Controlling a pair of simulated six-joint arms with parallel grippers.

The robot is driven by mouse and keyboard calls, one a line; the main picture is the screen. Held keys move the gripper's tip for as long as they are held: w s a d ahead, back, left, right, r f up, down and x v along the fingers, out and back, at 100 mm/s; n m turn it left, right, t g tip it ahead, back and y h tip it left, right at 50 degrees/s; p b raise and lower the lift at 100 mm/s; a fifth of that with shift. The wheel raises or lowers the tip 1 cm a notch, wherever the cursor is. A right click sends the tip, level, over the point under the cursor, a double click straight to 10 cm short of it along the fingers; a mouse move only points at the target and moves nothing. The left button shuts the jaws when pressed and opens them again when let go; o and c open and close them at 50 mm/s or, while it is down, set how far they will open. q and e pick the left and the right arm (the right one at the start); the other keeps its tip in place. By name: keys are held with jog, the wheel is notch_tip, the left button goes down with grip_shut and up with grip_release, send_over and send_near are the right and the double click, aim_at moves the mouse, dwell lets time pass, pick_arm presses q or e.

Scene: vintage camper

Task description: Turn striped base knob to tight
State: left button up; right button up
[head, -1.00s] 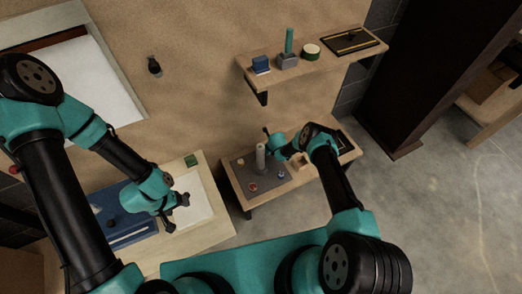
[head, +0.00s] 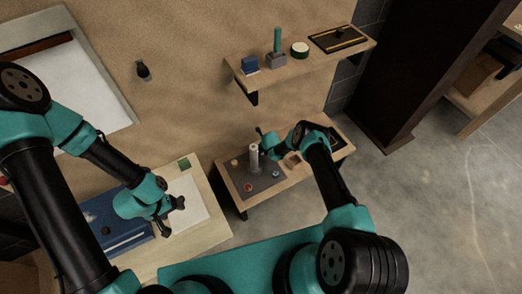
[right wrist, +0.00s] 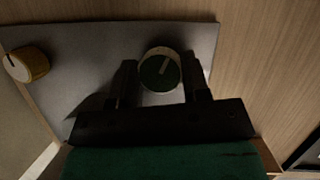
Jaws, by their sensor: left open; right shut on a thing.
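In the right wrist view, a round knob (right wrist: 158,72) with a dark green top, a pale pointer line and a pale rim stands on a grey panel (right wrist: 80,50). I cannot make out stripes on its base. The two dark fingers of my right gripper (right wrist: 158,85) are on either side of the knob, shut on it. In the head view my right gripper (head: 262,146) is beside a tall pale post (head: 254,158) on the same panel. My left gripper (head: 175,214) is open and empty over the left bench, away from the panel.
A wooden knob (right wrist: 28,63) stands at the panel's left. A red knob (head: 248,187) is at its front. An upper shelf (head: 284,72) holds a blue block, a hammer-like tool and a green-sided disc.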

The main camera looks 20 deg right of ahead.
jog(key=shift+a+m+h, duration=0.15)
jog(key=shift+m+h, duration=0.15)
jog(key=shift+m, duration=0.6)
jog(key=shift+m+t+h, duration=0.3)
jog(key=shift+m+h, duration=0.5)
jog(key=shift+m, duration=1.3)
jog(key=o, duration=0.9)
jog(key=shift+n+y, duration=0.4)
jog(key=shift+n, duration=0.5)
jog(key=n+y, duration=0.1)
jog(key=n, duration=0.2)
jog(key=shift+n, duration=0.3)
jog(key=shift+n+y, duration=0.3)
